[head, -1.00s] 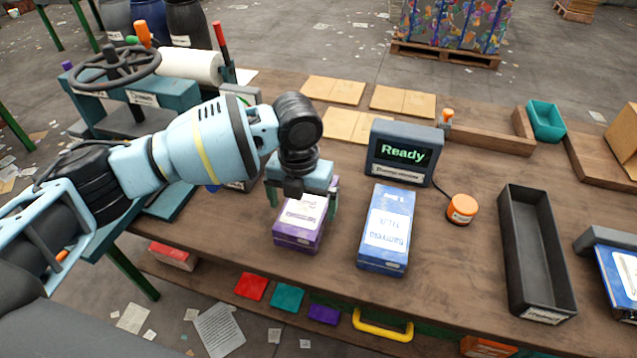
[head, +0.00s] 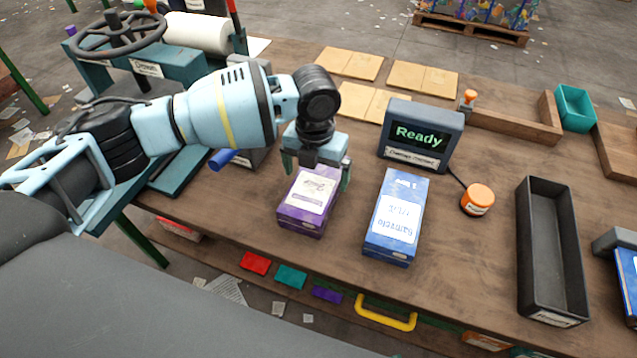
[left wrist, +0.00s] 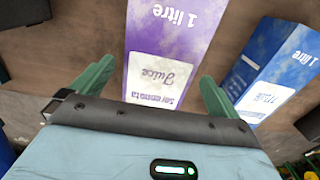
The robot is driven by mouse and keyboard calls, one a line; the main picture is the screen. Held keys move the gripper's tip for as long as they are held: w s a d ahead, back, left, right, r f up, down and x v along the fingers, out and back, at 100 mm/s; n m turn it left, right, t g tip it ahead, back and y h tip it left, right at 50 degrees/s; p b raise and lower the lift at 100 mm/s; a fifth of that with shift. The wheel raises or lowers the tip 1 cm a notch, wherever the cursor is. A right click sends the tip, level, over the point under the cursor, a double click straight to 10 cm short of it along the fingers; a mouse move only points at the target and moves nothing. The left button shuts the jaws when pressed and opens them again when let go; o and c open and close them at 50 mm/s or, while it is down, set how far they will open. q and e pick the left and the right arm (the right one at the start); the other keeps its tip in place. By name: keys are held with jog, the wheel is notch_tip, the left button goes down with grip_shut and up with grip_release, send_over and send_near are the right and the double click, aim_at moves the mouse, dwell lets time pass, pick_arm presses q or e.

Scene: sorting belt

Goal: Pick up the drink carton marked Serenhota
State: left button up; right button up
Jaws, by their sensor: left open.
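The purple drink carton (head: 306,205) lies on the wooden bench with its pale label up. In the left wrist view its label reads roughly Serenhota Juice, upside down, on the purple carton (left wrist: 168,55). My left gripper (head: 317,179) is open over the far end of this carton, one finger on each side. In the left wrist view the open left gripper (left wrist: 155,82) has the carton between its green fingers, with visible gaps. I cannot tell how low the fingertips reach. My right gripper is not in view.
A blue milk carton (head: 397,215) lies close to the right. A screen reading Ready (head: 420,134) stands behind it, with an orange button (head: 477,199) beside. A dark empty tray (head: 536,309) is farther right. A handwheel device (head: 135,68) stands left.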

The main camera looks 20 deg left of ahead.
aim_at(317, 187)
pick_arm(q)
jog(key=f, duration=0.4)
jog(key=shift+w+f, duration=0.2)
jog(key=shift+f, duration=0.2)
jog(key=c, duration=0.9)
